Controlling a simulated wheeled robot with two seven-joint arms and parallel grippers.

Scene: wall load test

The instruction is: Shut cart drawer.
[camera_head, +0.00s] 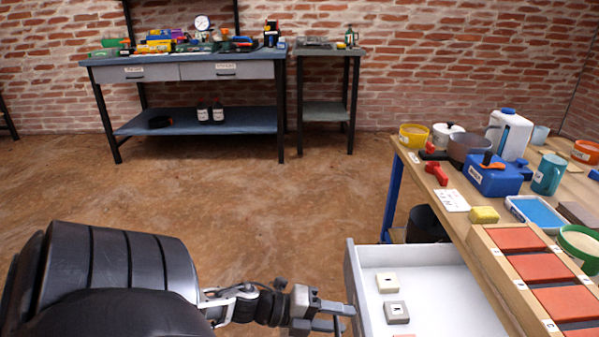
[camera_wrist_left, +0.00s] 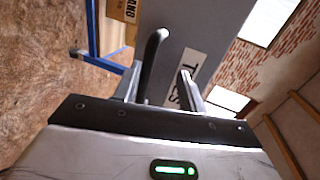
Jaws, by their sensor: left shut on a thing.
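The cart drawer (camera_head: 440,275) stands open at the lower right of the head view, beside the wooden-topped bench. Its inside is white and holds a cream block (camera_head: 387,282), a grey block (camera_head: 397,312) and a partly cut-off reddish thing. My left gripper (camera_head: 340,317) is at the outer side of the drawer's grey front panel (camera_head: 352,280). In the left wrist view the grey front (camera_wrist_left: 190,30) carries a label and a dark bar handle (camera_wrist_left: 152,55). My left gripper (camera_wrist_left: 163,88) is shut on this handle. My right gripper is not in view.
The wooden bench top (camera_head: 460,225) above the drawer is crowded with a blue box (camera_head: 492,180), pots, cups and reddish trays. A dark bin (camera_head: 425,225) stands behind the drawer. A workbench (camera_head: 190,70) stands at the brick wall. The brown floor between is clear.

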